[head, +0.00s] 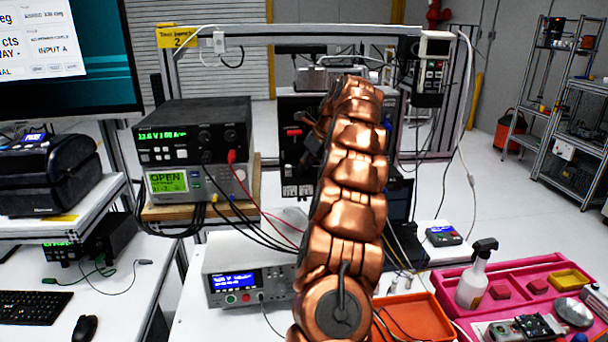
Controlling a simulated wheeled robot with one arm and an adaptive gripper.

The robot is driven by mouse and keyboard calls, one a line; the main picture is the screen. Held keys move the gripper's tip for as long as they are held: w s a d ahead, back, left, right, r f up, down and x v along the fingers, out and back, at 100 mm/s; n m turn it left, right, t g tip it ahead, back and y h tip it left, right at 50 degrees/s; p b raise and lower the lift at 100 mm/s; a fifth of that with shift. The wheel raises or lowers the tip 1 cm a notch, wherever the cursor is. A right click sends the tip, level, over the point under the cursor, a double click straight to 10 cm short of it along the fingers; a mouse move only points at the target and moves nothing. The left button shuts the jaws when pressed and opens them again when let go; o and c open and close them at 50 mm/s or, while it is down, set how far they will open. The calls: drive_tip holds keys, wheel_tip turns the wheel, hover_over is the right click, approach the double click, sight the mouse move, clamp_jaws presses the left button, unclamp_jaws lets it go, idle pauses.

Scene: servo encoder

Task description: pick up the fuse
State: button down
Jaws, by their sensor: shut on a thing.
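I cannot make out the fuse in the head view. My copper-coloured arm rises through the middle of the picture and covers much of the bench and the dark panel (296,150) behind it. My gripper does not show; it is out of the picture or hidden behind the arm, so what it holds cannot be seen.
Stacked bench instruments (195,130) stand left of my arm, with a white meter (237,283) below. An orange tray (418,312) and a pink tray (452,283) with a spray bottle (473,277) lie right. Cables hang around the frame. Open floor (510,200) lies beyond.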

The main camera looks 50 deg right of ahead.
drive_tip(key=shift+r, duration=0.1)
idle(0.3)
drive_tip(key=shift+r+b, duration=0.35)
drive_tip(key=shift+r, duration=0.95)
drive_tip(key=shift+r, duration=0.1)
drive_tip(key=shift+r, duration=0.25)
drive_tip(key=s+a+b, duration=0.2)
drive_tip(key=b, duration=0.1)
drive_tip(key=shift+s+a+f, duration=0.1)
drive_tip(key=shift+s+f, duration=0.05)
drive_tip(key=shift+s, duration=0.1)
drive_tip(key=s+a+b, duration=0.6)
drive_tip(key=s+a, duration=0.3)
drive_tip(key=s, duration=0.2)
drive_tip(key=shift+s+a+b, duration=0.2)
drive_tip(key=shift+b, duration=0.15)
